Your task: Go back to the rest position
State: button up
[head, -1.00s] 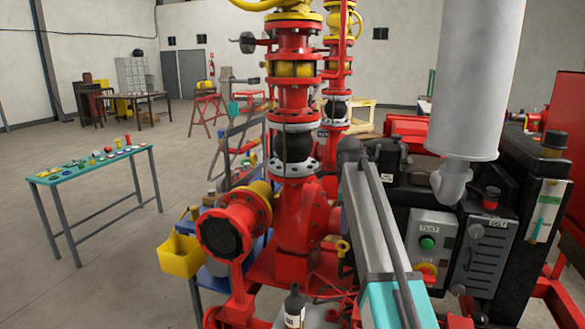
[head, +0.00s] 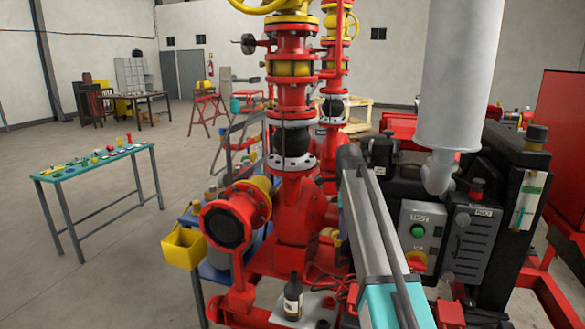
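My arm (head: 378,240), a grey link with a teal section, reaches from the bottom edge into the middle of the head view. Its far dark end (head: 350,157) lies in front of the pump skid. I cannot make out my gripper or its fingers, so whether it holds anything is not shown. The red pump pipework (head: 298,210) with its dark-faced flange (head: 226,226) stands just left of the arm. A grey control box (head: 422,236) with a green button and a yellow-and-red knob is right of the arm.
A dark bottle (head: 292,297) stands on a pale plate at the skid's front. A yellow bin (head: 184,247) hangs at its left. A white cylinder (head: 457,75) rises at right, near a red cabinet (head: 562,150). A teal-topped table (head: 98,165) stands left, with open floor around it.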

jog(key=s+f+n, duration=0.5)
jog(key=s+f, duration=0.1)
jog(key=f, duration=0.5)
jog(key=s+f+n+g, duration=0.1)
jog(key=s+f+n, duration=0.4)
jog(key=f, duration=0.6)
jog(key=s+f+n, duration=0.4)
jog(key=s+f, duration=0.3)
jog(key=f, duration=0.4)
jog(key=s+f+n+g+b, duration=0.1)
jog(key=s+f+n+g, duration=0.1)
jog(key=s+f, duration=1.2)
jog(key=s+d+f+n+g+b, duration=0.1)
jog(key=s+f+n+g, duration=0.2)
jog(key=s+f, duration=1.1)
jog(key=s+g, duration=0.1)
jog(key=s, duration=0.6)
jog(key=shift+f, duration=0.25)
